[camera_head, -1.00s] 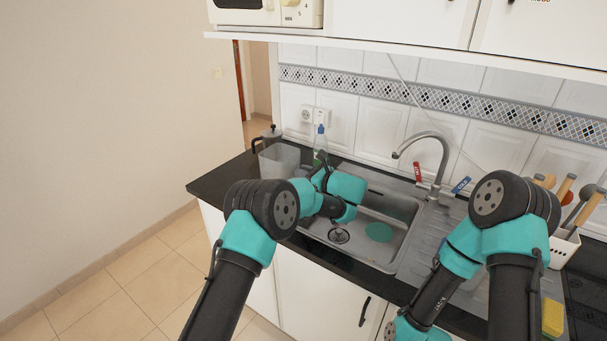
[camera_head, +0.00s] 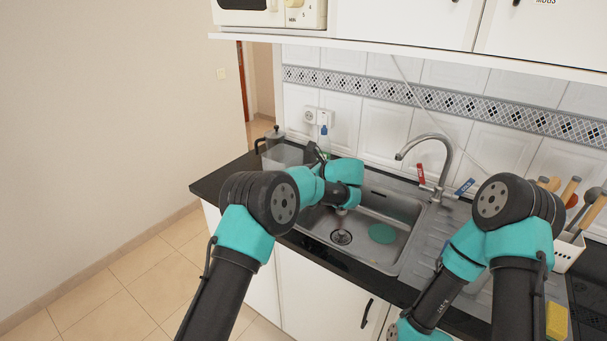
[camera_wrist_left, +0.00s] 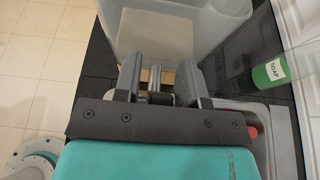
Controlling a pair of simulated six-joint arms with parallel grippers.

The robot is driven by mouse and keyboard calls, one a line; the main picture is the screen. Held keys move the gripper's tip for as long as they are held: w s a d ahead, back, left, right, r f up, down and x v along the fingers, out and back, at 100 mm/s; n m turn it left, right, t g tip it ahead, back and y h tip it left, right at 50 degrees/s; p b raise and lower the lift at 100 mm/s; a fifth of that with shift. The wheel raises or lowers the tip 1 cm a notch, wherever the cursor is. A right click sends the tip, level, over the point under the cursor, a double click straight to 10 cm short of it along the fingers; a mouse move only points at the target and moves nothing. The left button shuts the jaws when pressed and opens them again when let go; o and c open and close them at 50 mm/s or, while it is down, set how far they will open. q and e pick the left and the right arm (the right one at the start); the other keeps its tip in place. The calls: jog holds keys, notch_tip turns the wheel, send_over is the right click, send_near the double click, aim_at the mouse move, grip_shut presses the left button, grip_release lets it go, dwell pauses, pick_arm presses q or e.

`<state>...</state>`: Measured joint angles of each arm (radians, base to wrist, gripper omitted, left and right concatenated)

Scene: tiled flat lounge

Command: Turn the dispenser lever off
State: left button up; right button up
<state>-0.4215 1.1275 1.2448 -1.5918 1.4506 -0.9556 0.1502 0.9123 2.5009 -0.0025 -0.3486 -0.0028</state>
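The curved metal tap (camera_head: 441,148) stands behind the sink, with a red lever (camera_head: 420,174) on its left and a blue lever (camera_head: 465,187) on its right. I see no other lever clearly. My left gripper (camera_head: 312,150) is over the counter left of the sink, well away from both levers, by the soap bottle (camera_head: 324,140). In the left wrist view its fingers (camera_wrist_left: 158,78) are apart with nothing held between them. The soap bottle's green label (camera_wrist_left: 270,72) shows to the right of them. My right arm reaches down at the lower right; its gripper is out of view.
A clear container (camera_head: 281,157) and a coffee pot (camera_head: 271,138) stand at the counter's left end; the container (camera_wrist_left: 205,28) is just beyond the left fingers. The sink (camera_head: 370,245) holds a green disc (camera_head: 382,233). A white utensil holder (camera_head: 566,252) and yellow sponge (camera_head: 556,320) are right.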

pick_arm(q)
jog(key=shift+o, duration=0.4)
jog(key=v, duration=1.7)
jog(key=shift+r, duration=0.2)
jog(key=shift+s+d, duration=0.1)
pick_arm(e)
jog(key=shift+c, duration=0.2)
